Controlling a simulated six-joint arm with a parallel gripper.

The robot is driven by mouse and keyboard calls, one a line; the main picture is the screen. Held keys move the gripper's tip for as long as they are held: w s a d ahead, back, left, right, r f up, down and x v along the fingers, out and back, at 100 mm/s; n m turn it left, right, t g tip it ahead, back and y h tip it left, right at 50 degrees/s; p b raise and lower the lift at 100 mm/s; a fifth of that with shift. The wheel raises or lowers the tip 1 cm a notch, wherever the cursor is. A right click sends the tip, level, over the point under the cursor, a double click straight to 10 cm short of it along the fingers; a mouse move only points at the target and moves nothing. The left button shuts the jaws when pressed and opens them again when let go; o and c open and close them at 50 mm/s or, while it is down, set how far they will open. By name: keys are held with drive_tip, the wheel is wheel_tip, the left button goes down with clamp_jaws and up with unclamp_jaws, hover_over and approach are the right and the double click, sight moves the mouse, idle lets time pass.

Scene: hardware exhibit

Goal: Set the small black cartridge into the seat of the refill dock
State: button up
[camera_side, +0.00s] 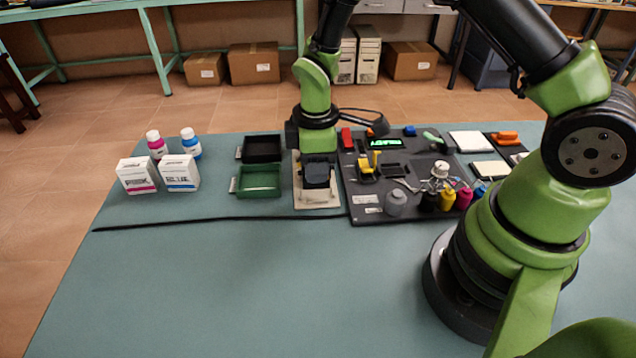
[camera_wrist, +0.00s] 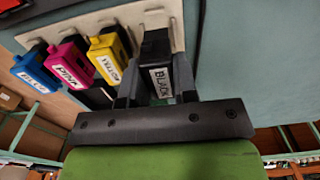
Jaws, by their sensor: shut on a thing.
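My gripper (camera_side: 318,175) is low over a beige board (camera_side: 308,204) in the side view. In the wrist view my gripper (camera_wrist: 157,88) is shut on the small black cartridge (camera_wrist: 156,50), labelled BLACK, with a finger on each side. The cartridge is in line with the others on the beige board; I cannot tell whether it is resting or raised. In the side view my gripper hides it. The dark board with a lit green display, apparently the refill dock (camera_side: 372,214), is just right of the beige board. I cannot make out its seat for certain.
Blue (camera_wrist: 38,68), pink (camera_wrist: 74,60) and yellow (camera_wrist: 108,48) cartridges are beside the black one. Black (camera_side: 262,149) and green (camera_side: 259,181) trays, white boxes (camera_side: 138,176) and bottles stand left. A bulb-topped jar (camera_side: 440,171) and ink bottles (camera_side: 464,198) crowd the dock.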

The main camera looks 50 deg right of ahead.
drive_tip(key=shift+r, duration=1.85)
drive_tip(key=o, duration=0.3)
drive_tip(key=shift+c, duration=1.4)
drive_tip(key=s+d, duration=0.4)
drive_tip(key=d, duration=0.3)
drive_tip(key=s+d, duration=0.4)
drive_tip(key=d, duration=0.4)
drive_tip(key=shift+w+a+f, duration=0.1)
drive_tip(key=shift+w+f, duration=0.05)
drive_tip(key=shift+f, duration=2.25)
